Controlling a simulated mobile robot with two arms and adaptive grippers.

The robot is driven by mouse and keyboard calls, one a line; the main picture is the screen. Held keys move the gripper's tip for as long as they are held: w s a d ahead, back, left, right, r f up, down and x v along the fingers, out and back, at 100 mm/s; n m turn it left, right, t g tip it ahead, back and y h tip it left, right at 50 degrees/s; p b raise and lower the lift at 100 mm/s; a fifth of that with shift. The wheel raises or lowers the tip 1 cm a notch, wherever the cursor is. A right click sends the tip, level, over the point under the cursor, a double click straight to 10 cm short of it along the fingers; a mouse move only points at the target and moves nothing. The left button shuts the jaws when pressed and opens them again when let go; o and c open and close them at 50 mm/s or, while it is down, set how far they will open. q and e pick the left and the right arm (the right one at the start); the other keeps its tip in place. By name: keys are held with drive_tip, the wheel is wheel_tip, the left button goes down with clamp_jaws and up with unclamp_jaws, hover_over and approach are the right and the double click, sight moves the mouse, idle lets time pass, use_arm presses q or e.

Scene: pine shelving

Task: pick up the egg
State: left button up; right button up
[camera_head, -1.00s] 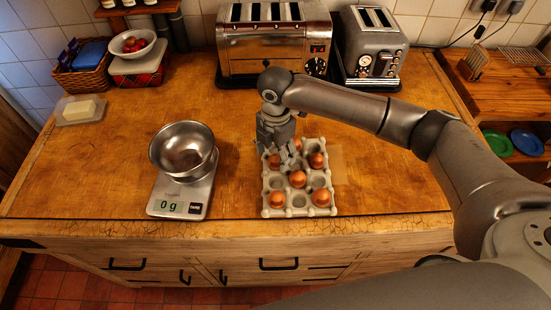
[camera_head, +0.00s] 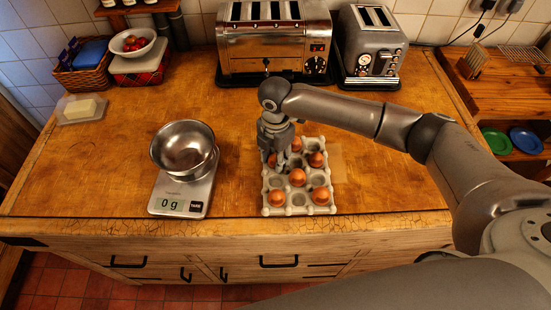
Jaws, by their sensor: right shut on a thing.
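A pale egg tray (camera_head: 298,211) with several brown eggs stands on the wooden worktop, right of the scale. My right gripper (camera_head: 274,158) points down over the tray's left side, behind the middle egg (camera_head: 297,178). It is shut on a brown egg (camera_head: 272,160), which its fingers partly hide. I cannot tell whether this egg is clear of its cup. Other eggs sit at the tray's right side (camera_head: 316,159), back (camera_head: 296,145) and front corners. My left gripper is not in view.
A metal bowl (camera_head: 183,148) stands on a scale (camera_head: 181,196) reading 0 g. Two toasters (camera_head: 274,45) stand at the back. A butter dish (camera_head: 81,108) is at the left. The worktop between the scale and the back is clear.

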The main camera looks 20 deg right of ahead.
drive_tip(key=shift+r, duration=0.15)
drive_tip(key=shift+r+b, duration=0.55)
drive_tip(key=shift+r, duration=0.1)
drive_tip(key=s+a+r+b, duration=0.3)
drive_tip(key=s+a+r, duration=0.1)
drive_tip(key=s+r, duration=0.85)
drive_tip(key=w+a+r+p, duration=0.4)
drive_tip(key=w+a+p, duration=0.6)
drive_tip(key=a, duration=0.1)
drive_tip(key=w+a+f+b, duration=0.4)
drive_tip(key=w+a+b, duration=0.2)
drive_tip(key=w+a, duration=0.4)
drive_tip(key=shift+w+a+b, duration=0.15)
drive_tip(key=shift+w+b, duration=0.2)
drive_tip(key=shift+w, duration=0.45)
